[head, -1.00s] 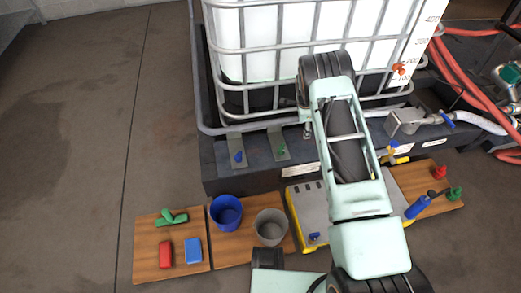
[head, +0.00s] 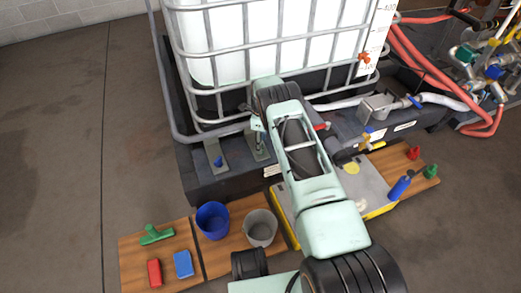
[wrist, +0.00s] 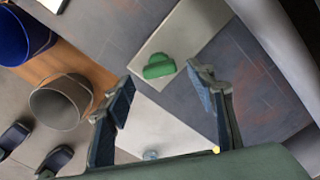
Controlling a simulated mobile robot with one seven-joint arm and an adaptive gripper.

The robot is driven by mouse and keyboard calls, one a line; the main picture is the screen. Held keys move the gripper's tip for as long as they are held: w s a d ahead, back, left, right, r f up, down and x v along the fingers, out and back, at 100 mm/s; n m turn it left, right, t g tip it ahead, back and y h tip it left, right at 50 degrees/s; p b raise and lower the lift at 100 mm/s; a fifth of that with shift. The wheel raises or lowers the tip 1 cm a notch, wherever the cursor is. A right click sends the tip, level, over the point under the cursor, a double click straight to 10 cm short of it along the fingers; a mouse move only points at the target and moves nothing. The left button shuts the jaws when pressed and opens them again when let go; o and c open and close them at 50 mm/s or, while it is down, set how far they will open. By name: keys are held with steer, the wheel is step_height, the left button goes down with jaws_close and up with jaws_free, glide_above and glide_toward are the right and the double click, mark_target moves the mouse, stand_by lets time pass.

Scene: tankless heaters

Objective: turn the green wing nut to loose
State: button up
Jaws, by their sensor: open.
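The green wing nut (wrist: 158,67) sits on a light metal plate (wrist: 192,25) in the wrist view, just beyond and between my fingertips. My gripper (wrist: 160,80) is open and empty, one finger to each side of the nut's line. No contact with the nut shows. In the head view my gripper (head: 259,130) hangs in front of the right-hand bracket plate (head: 259,153) at the tank's base, and it hides most or all of the green nut. A blue wing nut (head: 218,162) is on the bracket plate to the left.
The caged white tank (head: 270,45) stands right behind my gripper on a dark base. A blue bucket (head: 212,220) and a grey bucket (head: 261,228) stand on wooden boards in front. Red and blue blocks (head: 183,264) lie at left. Red hoses (head: 420,70) run at right.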

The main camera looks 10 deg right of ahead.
steer(key=shift+f+b, duration=0.45)
steer(key=shift+f, duration=1.3)
steer(key=c, duration=1.2)
